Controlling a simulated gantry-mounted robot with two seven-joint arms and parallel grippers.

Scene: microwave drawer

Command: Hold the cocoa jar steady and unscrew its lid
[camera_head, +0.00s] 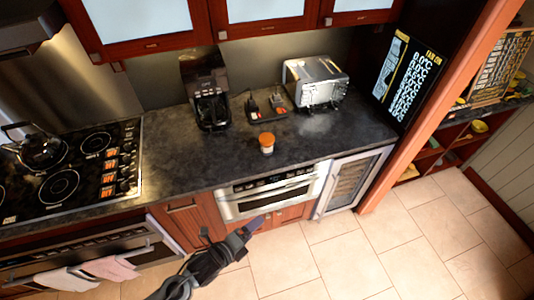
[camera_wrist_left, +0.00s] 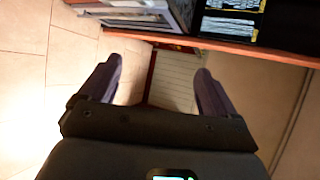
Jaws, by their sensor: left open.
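The cocoa jar (camera_head: 267,143) is a small jar with an orange lid, upright on the dark countertop near its front edge, above the microwave drawer. My left gripper (camera_head: 254,224) is in front of the counter, below and apart from the jar. In the left wrist view the left gripper (camera_wrist_left: 158,85) is open, with nothing between its two dark fingers. The jar is not in the left wrist view. My right gripper is in neither view.
The microwave drawer (camera_head: 270,193) is shut under the counter. A coffee machine (camera_head: 207,90), a toaster (camera_head: 316,80) and small black items (camera_head: 267,106) stand behind the jar. A stove with a kettle (camera_head: 40,148) is at left. The counter (camera_head: 170,150) left of the jar is clear.

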